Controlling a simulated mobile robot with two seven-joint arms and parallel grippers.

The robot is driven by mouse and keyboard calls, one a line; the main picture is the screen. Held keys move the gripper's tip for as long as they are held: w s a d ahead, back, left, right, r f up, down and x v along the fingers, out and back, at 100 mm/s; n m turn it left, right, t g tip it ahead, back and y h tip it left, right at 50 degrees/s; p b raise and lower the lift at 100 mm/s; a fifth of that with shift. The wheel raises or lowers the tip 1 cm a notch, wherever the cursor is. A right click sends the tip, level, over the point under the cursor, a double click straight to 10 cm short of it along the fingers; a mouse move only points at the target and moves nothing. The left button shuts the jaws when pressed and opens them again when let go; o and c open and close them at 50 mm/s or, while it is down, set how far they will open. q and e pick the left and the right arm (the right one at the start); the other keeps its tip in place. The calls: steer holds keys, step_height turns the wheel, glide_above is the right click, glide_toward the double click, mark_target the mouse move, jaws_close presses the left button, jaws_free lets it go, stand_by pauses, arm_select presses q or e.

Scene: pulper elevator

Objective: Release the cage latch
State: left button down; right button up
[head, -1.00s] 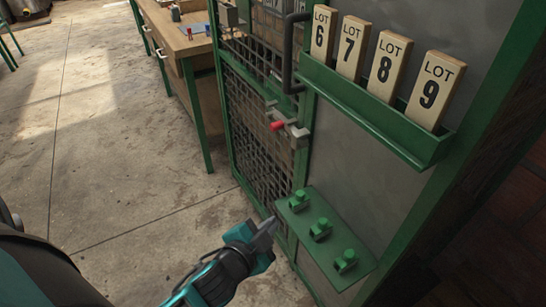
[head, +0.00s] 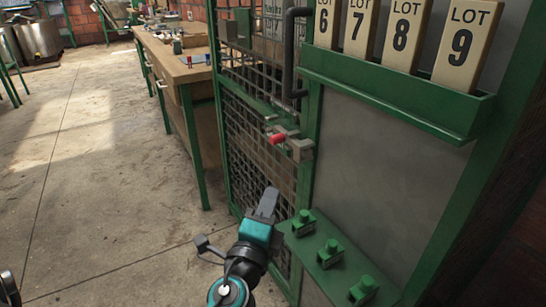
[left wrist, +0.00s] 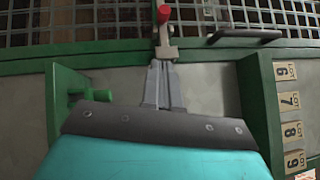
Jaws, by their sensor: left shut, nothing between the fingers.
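The cage latch (head: 297,147) is a grey metal piece with a red-tipped handle (head: 277,139), on the green frame at the edge of the wire mesh cage door (head: 258,150). My left gripper (head: 268,198) is shut and empty, below the latch and in front of the lower mesh. In the left wrist view the closed fingers (left wrist: 163,82) point at the grey latch body (left wrist: 166,48), and the red handle (left wrist: 163,14) is beyond it. The fingertips look close to the latch there; I cannot tell whether they touch. My right gripper is not in view.
A green shelf with several green knobs (head: 330,250) juts out right of my left gripper. A green rack (head: 400,92) holds the lot blocks above. A dark pull handle (head: 290,50) is above the latch. A wooden workbench (head: 175,70) stands behind; open floor lies left.

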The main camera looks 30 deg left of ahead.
arm_select(q)
steer(key=shift+w, duration=0.1)
steer(key=p, duration=0.2)
glide_toward(277, 143)
steer(key=w+d, duration=0.2)
steer(key=w, duration=0.1)
steer(key=w+a, duration=0.2)
steer(key=shift+w+a+r, duration=0.2)
steer(key=shift+a+r, duration=0.1)
steer(key=shift+r, duration=0.05)
steer(key=shift+w+a, duration=0.2)
steer(key=shift+a, duration=0.15)
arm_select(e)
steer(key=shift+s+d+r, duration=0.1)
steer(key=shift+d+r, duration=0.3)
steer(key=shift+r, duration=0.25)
